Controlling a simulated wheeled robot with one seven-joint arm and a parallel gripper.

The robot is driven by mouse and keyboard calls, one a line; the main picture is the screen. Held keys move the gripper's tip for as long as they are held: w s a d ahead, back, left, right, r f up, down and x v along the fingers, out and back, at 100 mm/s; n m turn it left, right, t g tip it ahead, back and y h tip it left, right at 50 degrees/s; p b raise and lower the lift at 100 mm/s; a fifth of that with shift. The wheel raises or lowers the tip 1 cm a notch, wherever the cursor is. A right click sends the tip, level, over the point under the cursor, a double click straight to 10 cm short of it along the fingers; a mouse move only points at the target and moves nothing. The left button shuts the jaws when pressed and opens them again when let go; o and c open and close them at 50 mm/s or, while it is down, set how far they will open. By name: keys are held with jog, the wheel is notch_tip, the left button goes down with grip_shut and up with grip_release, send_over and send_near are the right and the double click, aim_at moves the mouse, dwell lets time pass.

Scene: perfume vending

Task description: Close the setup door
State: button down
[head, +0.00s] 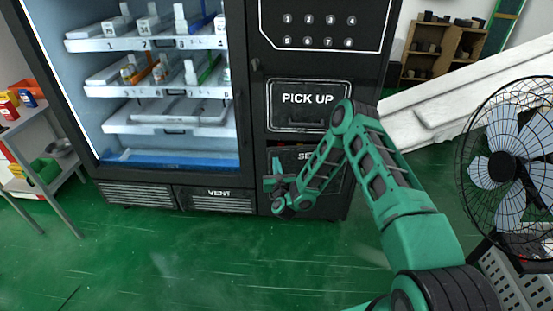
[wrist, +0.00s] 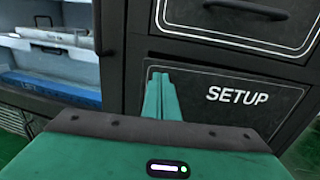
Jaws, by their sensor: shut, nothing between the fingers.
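The black setup door (head: 333,181) is the lower panel on the vending machine's right column, below the pick-up hatch. In the wrist view the setup door (wrist: 240,118) fills the right side, with white SETUP lettering. My green gripper (head: 273,183) is at the door's left side in the head view, and my arm hides much of the panel. In the wrist view my gripper's fingertips (wrist: 162,84) are together and empty, in front of the door's upper left part. I cannot tell whether they touch it, nor whether the door is fully flush.
The pick-up hatch (head: 309,104) is above the setup door. The glass-fronted vending machine shelves (head: 160,85) are to the left. A fan (head: 510,160) stands at the right, and a shelf rack (head: 40,135) is at the far left. The green floor (head: 200,260) in front is clear.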

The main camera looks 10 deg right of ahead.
aim_at(275, 151)
jog(key=shift+w+d, duration=0.2)
jog(key=shift+w, duration=0.95)
jog(key=shift+w+d, duration=0.2)
jog(key=shift+w, duration=0.95)
